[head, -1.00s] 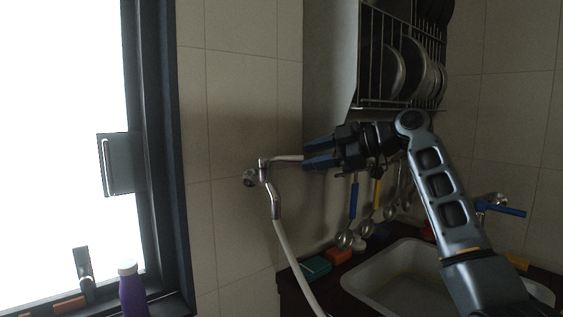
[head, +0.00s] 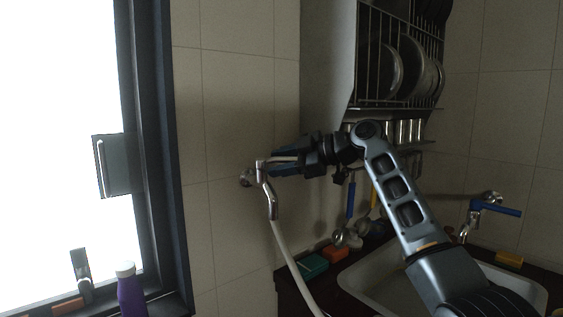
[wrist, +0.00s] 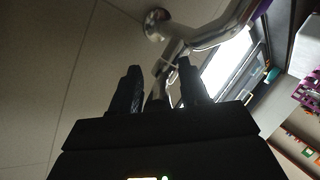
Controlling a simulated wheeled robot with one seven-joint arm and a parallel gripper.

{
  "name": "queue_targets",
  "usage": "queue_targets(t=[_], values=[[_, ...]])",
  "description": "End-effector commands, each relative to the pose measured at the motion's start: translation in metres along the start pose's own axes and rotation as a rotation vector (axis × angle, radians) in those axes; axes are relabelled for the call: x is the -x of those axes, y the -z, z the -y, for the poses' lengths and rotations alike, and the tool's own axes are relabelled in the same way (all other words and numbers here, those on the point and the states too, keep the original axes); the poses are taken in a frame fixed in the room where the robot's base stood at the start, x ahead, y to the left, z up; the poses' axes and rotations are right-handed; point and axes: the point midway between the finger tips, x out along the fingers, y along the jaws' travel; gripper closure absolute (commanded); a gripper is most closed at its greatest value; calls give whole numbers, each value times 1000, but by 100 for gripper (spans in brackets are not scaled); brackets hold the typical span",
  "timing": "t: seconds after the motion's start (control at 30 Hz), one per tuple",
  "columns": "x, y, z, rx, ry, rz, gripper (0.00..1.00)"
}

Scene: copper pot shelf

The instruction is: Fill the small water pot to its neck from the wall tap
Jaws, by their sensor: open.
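A chrome wall tap (head: 267,185) with a pale hose on its outlet is on the tiled wall left of the sink. Its lever points right, toward my gripper. My gripper (head: 276,162) is open at this lever, with its blue fingers above and below it. In the wrist view my gripper (wrist: 158,72) has the tap's lever (wrist: 160,88) between its fingers; I cannot tell whether they touch it. The tap's wall flange (wrist: 154,22) shows just beyond. A second tap with a blue lever (head: 493,207) is over the sink's right side. No small water pot shows in either view.
A steel plate rack (head: 398,75) hangs above my arm, with ladles on hooks below. The sink (head: 365,283) is set in a dark counter with a green box (head: 312,265) at its edge. A purple bottle (head: 131,290) stands by the window at left.

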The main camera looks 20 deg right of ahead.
Motion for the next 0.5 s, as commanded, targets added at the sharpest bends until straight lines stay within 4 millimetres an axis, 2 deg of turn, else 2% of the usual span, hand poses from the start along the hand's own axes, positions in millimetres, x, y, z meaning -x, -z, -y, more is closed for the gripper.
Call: queue_targets(t=[0.07, 0.5], values=[[0, 0, 0, 0, 0, 0, 55], [0, 0, 0, 0, 0, 0, 97]])
